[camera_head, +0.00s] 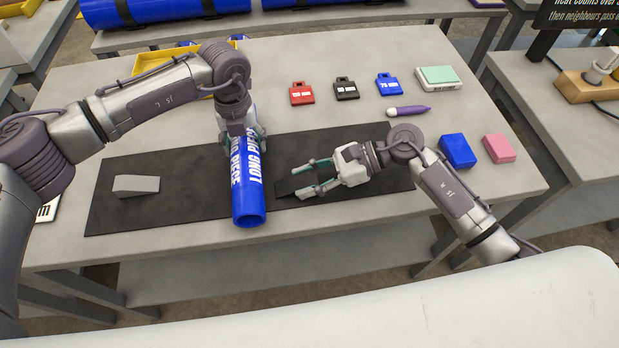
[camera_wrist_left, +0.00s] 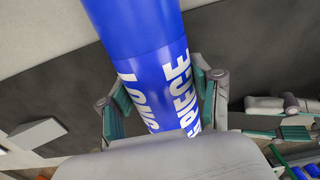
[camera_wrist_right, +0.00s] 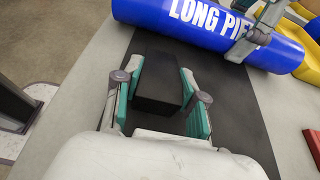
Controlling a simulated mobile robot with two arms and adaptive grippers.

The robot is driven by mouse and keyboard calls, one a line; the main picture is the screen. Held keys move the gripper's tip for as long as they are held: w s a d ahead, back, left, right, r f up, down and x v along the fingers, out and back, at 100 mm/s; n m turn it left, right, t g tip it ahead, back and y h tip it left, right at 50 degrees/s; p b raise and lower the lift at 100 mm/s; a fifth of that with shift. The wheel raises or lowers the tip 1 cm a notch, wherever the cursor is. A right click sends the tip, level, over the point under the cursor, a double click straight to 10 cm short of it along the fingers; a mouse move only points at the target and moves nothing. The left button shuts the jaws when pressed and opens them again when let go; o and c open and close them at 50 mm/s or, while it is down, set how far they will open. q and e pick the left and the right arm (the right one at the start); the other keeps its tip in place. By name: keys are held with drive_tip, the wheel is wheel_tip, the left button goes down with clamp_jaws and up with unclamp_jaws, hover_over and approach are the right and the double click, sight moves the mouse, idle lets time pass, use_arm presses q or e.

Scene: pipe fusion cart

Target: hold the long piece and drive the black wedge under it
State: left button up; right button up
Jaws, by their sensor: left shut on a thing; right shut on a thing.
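The long piece (camera_head: 248,200) is a blue tube with white lettering, lying on the dark mat (camera_head: 110,215). My left gripper (camera_head: 242,136) is shut around it near its far end; the grip also shows in the left wrist view (camera_wrist_left: 155,88). The black wedge (camera_wrist_right: 158,85) lies between the fingers of my right gripper (camera_wrist_right: 160,80), which is shut on it at the right of the tube. In the head view the wedge (camera_head: 284,188) is dark against the mat, its tip close to the tube. Whether they touch is unclear. A grey wedge (camera_head: 136,186) lies left of the tube.
Red (camera_head: 301,93), black (camera_head: 346,88) and blue (camera_head: 388,84) tags lie behind the mat. A purple marker (camera_head: 408,111), a blue block (camera_head: 458,151) and a pink block (camera_head: 498,148) lie at the right. A yellow tray (camera_head: 150,66) stands at the back left.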

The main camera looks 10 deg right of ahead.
drive_tip(key=shift+a+f, duration=0.15)
drive_tip(key=shift+a, duration=0.9)
drive_tip(key=o, duration=1.2)
drive_tip(key=shift+o, duration=0.2)
drive_tip(key=shift+d, duration=0.1)
drive_tip(key=v, duration=1.2)
